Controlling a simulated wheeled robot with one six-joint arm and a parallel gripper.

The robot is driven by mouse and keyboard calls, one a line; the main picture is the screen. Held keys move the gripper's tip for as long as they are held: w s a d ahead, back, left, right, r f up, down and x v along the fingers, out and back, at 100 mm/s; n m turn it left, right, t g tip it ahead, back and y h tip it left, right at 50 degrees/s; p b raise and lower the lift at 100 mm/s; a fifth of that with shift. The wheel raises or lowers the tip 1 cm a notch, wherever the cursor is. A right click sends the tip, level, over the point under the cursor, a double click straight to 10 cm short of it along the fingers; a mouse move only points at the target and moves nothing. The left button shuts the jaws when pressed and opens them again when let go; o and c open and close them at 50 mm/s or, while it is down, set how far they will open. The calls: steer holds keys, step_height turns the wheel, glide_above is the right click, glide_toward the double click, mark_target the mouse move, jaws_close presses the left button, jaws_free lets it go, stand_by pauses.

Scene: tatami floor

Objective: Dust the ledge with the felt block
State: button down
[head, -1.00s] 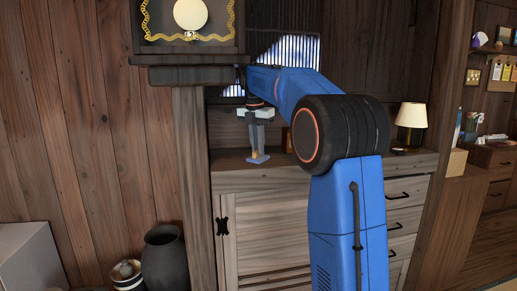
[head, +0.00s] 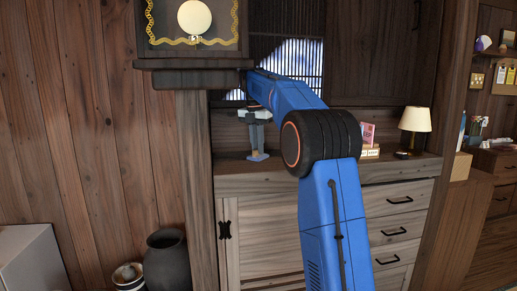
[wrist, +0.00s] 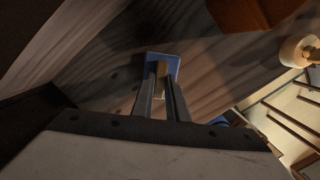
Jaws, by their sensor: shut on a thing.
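The felt block (head: 258,157) has a blue pad and a tan grip. My gripper (head: 256,143) is shut on the tan grip and points down, with the pad below its fingertips. In the wrist view the blue pad (wrist: 173,66) shows beyond my gripper (wrist: 162,88), over wood grain. The ledge (head: 228,168) is the wooden top of the cabinet, left of my arm's elbow. The pad is at the ledge's surface; I cannot tell for certain whether it touches. My arm hides the middle of the ledge.
A thick wooden post (head: 195,140) and a shelf (head: 190,64) stand close on the left. A lit lamp (head: 414,121) and a pink book (head: 367,133) stand on the right of the cabinet top. A dark vase (head: 166,262) is on the floor at lower left.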

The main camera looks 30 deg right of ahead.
steer(key=shift+w, duration=0.15)
steer(key=shift+r, duration=0.1)
steer(key=shift+r, duration=2.95)
steer(key=shift+r, duration=1.5)
